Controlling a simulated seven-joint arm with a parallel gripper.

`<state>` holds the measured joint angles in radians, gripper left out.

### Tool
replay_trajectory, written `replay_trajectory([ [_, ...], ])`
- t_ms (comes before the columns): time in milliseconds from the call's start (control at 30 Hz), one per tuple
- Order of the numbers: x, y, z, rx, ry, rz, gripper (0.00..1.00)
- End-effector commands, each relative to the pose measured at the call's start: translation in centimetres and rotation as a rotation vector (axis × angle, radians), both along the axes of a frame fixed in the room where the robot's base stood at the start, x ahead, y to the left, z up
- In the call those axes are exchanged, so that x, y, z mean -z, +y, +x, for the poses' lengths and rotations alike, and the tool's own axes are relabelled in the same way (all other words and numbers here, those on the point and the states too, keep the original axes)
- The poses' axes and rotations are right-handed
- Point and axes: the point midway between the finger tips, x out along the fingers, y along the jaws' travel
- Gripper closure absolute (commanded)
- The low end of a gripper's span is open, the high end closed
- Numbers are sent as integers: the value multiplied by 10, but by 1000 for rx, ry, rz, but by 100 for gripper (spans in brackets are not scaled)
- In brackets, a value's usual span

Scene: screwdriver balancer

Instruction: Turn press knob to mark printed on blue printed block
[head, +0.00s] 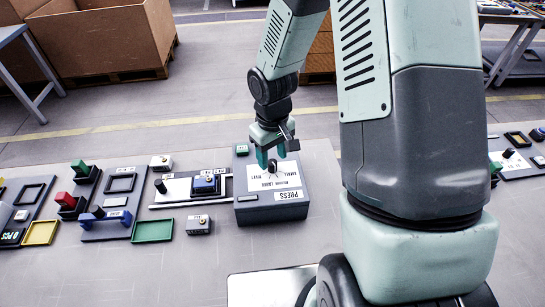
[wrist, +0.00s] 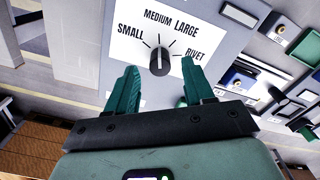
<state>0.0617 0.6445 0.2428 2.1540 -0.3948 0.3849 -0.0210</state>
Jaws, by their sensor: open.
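The press (head: 265,213) is a grey box with a white dial label and a "PRESS" tag, on the table in the head view. Its dark knob (wrist: 159,62) sits in the dial, marked SMALL, MEDIUM, LARGE and RIVET. The knob's light line points up in the wrist view, seemingly toward the MEDIUM tick. My gripper (wrist: 157,88) is open and empty, its green fingers at either side just short of the knob. In the head view my gripper (head: 276,158) is over the press. The blue block (head: 205,184) lies left of the press; its print is too small to read.
A white-topped holder (head: 175,190) is under the blue block. Yellow (head: 40,232) and green (head: 152,230) trays and several fixtures stand further left. A small grey box (head: 198,225) is near the press's left side. The table's front is mostly clear.

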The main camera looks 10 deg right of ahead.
Motion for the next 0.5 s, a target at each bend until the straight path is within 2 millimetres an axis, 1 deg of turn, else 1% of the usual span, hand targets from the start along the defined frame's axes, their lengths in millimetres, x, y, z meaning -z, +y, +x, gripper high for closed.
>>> replay_trajectory([
  [33,-10,-1,1,2,-5,1,48],
  [100,-25,-1,1,1,-7,0,48],
  [300,-65,-1,1,2,-6,0,48],
  [400,-79,0,1,0,-4,-1,48],
  [500,-88,0,0,1,-1,0,48],
])
